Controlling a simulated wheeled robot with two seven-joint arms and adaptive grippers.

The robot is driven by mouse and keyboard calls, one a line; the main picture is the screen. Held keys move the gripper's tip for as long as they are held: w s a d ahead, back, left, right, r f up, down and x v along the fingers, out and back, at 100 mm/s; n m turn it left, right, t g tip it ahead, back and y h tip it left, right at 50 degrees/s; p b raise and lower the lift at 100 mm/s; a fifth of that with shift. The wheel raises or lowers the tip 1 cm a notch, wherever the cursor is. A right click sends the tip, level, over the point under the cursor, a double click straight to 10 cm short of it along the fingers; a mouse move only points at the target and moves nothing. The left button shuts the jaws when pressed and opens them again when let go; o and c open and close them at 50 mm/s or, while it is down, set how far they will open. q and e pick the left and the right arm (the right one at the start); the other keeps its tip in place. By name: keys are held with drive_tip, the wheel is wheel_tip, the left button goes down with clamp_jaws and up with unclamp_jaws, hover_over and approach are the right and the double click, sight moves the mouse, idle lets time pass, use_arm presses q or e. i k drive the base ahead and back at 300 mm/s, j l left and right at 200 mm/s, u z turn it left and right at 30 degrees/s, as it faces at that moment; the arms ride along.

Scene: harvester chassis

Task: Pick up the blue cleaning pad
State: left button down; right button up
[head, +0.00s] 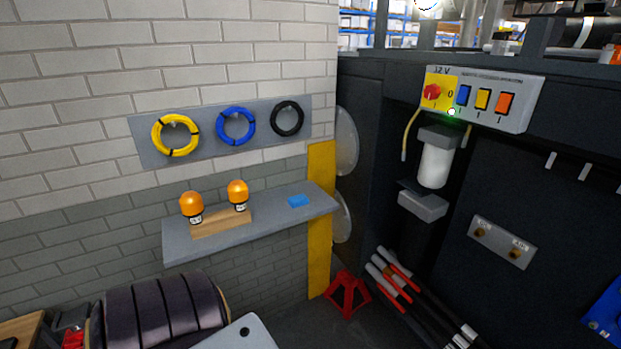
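The blue cleaning pad (299,201) is a small flat blue piece in the head view. It lies on a grey wall shelf (265,217), toward the shelf's right end. Nothing covers it and nothing touches it from above. Neither of my grippers shows in the head view, so I cannot see whether they are open or shut.
Two orange beacons (192,207) (238,195) stand on a wooden block left of the pad. Yellow, blue and black cable coils (236,126) hang above. The dark chassis with a switch panel (480,97) stands at right. A red stand (346,294) is on the floor.

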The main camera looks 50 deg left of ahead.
sight(296, 201)
drive_tip(key=u, duration=1.8)
